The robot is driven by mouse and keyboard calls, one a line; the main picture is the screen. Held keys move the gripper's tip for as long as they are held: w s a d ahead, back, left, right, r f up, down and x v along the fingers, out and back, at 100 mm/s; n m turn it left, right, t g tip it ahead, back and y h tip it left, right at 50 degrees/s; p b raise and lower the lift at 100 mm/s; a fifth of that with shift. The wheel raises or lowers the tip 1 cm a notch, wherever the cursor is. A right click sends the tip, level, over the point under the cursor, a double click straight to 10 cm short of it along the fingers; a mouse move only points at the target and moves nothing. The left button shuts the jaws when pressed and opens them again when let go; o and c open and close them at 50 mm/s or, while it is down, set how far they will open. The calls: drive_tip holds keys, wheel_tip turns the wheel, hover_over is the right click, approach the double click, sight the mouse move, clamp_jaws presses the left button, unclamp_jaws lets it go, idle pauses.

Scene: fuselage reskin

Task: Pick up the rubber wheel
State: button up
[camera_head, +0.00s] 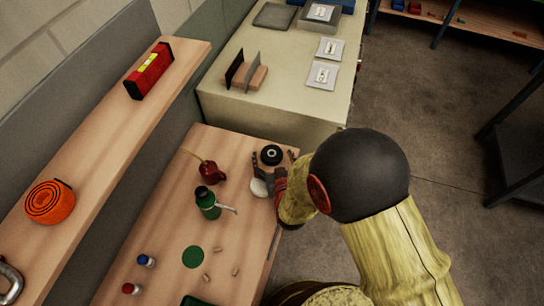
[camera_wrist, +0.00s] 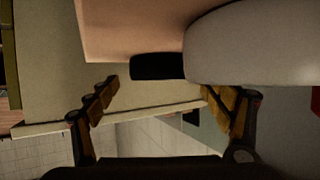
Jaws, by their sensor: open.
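The rubber wheel (camera_head: 271,155) is a black disc with a pale hub, lying near the far right corner of the wooden workbench. In the wrist view a black block-like shape (camera_wrist: 158,66), likely the wheel seen edge-on, lies beyond the gap between my fingertips. My gripper (camera_head: 264,176) is open and empty, low over the bench beside the wheel. Its spread fingers also show in the wrist view (camera_wrist: 160,88). A white rounded object (camera_head: 259,188) is next to my gripper; it appears large and close at the right in the wrist view (camera_wrist: 250,45). Contact with it is unclear.
A red oil can (camera_head: 211,172) and a green bottle (camera_head: 207,204) with a pale spout stand left of my gripper. A pale cabinet (camera_head: 290,115) is behind the workbench (camera_head: 170,235). Small capped bottles (camera_head: 146,261) are at the near left. A shelf (camera_head: 110,160) runs along the left.

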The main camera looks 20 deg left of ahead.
drive_tip(key=shift+w+a+f, duration=0.2)
drive_tip(key=shift+w+a, duration=0.15)
drive_tip(key=shift+w, duration=0.05)
drive_tip(key=shift+c, duration=0.8)
drive_tip(key=shift+r, duration=0.1)
drive_tip(key=c, duration=1.3)
